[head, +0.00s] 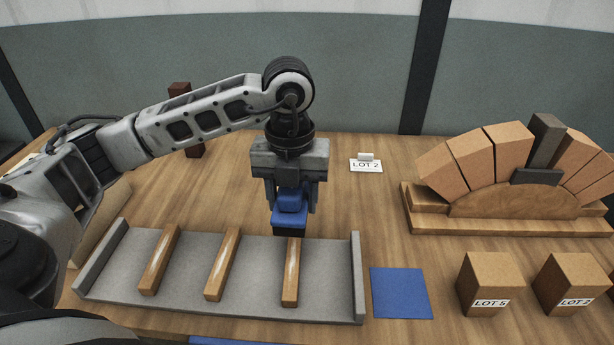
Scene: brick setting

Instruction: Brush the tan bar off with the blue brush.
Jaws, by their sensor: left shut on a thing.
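My left gripper (290,190) points down and is shut on the blue brush (291,203). The brush has a blue body and dark bristles at its lower end. Three tan bars lie side by side in a grey tray: a left bar (158,262), a middle bar (222,266) and a right bar (291,275). My right gripper is out of view.
The grey tray (190,301) has raised end walls. A blue square mat (401,293) lies right of it. Two brown blocks, LOT 5 (484,280) and LOT 2 (570,280), stand at the right, before a brick arch (500,150) on a wooden form. A dark red brick (180,90) stands behind my arm.

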